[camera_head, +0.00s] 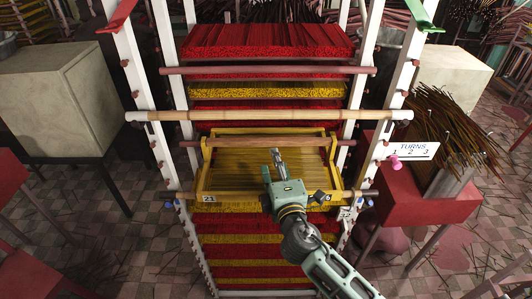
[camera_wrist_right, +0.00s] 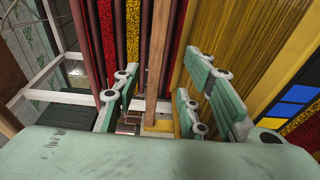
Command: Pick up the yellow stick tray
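The yellow stick tray (camera_head: 200,178) sits in the middle of the white rack, filled with thin yellowish sticks, with a "21" label at its front left corner. A brown wooden bar (camera_head: 235,143) crosses its far side between yellow uprights. My right gripper (camera_head: 277,157) is over the tray, its fingers near that bar. In the right wrist view the gripper (camera_wrist_right: 158,100) is open. A wooden bar (camera_wrist_right: 158,65) runs between its fingers, with gaps on both sides. The tray's sticks (camera_wrist_right: 235,45) show at the right. My left gripper is not in view.
A bamboo pole (camera_head: 200,116) crosses the rack in front of the upper layers of red and yellow sticks. A red stand (camera_head: 420,205) with a "TURNS" sign (camera_head: 408,150) is at right. A beige box (camera_head: 60,100) stands at left.

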